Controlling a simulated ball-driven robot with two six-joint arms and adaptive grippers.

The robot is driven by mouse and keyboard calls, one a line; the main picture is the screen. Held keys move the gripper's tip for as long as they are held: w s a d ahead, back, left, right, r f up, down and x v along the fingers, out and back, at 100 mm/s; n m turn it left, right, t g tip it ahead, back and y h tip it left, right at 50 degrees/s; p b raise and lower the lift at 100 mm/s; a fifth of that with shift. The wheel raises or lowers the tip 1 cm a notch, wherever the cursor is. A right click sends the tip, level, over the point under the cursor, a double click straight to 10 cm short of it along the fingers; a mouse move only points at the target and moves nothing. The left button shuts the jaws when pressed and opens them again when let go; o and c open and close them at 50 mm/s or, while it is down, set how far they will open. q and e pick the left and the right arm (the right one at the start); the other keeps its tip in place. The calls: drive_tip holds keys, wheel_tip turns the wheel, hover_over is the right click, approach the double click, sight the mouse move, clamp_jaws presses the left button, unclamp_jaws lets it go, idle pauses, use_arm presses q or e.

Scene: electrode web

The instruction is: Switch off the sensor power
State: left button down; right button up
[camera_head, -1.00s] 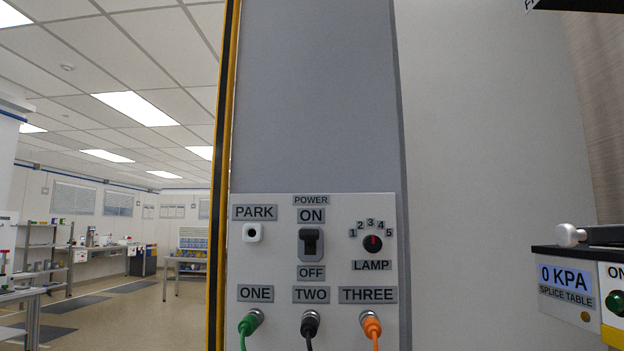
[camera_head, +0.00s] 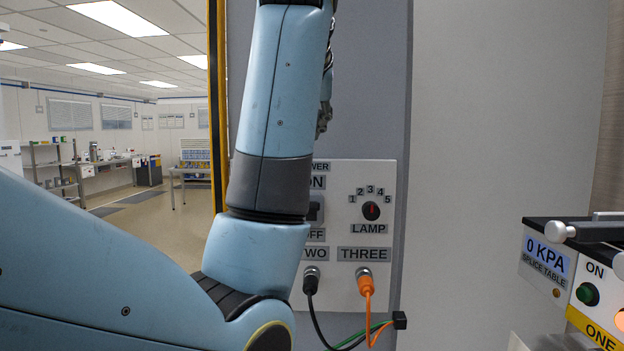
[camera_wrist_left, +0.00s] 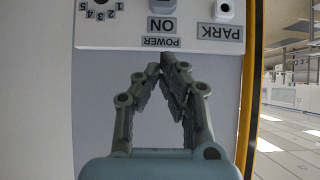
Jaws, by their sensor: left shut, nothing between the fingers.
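The power switch (camera_head: 316,212) is on the white control panel (camera_head: 385,180) in the head view, mostly hidden behind my left arm; its lever position cannot be told. In the head view a part of the gripper (camera_head: 323,124) shows above the panel. My right gripper is not in view.
The lamp knob (camera_head: 371,211) sits right of the switch. Black (camera_head: 311,280) and orange (camera_head: 366,282) cables plug in below it. The PARK socket (camera_wrist_left: 223,10) shows in the wrist view. A splice table (camera_head: 548,262) stands at the right. A yellow post (camera_head: 216,100) borders the panel's left.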

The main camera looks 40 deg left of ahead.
use_arm(q)
drive_tip(key=shift+w+f, duration=0.15)
drive_tip(key=shift+w, duration=0.05)
drive_tip(key=x, duration=0.9)
drive_tip(key=shift+a, duration=0.15)
drive_tip(key=f, duration=0.1)
drive_tip(key=f+p, duration=0.1)
drive_tip(key=f, duration=0.1)
drive_tip(key=shift+s+d+f, duration=0.1)
drive_tip(key=shift+s+d, duration=0.15)
drive_tip(key=shift+s+d+f+p, duration=0.15)
drive_tip(key=shift+s+f+p, duration=0.15)
drive_tip(key=shift+f, duration=0.1)
drive_tip(key=shift+w+f, duration=0.1)
drive_tip(key=shift+f, duration=0.05)
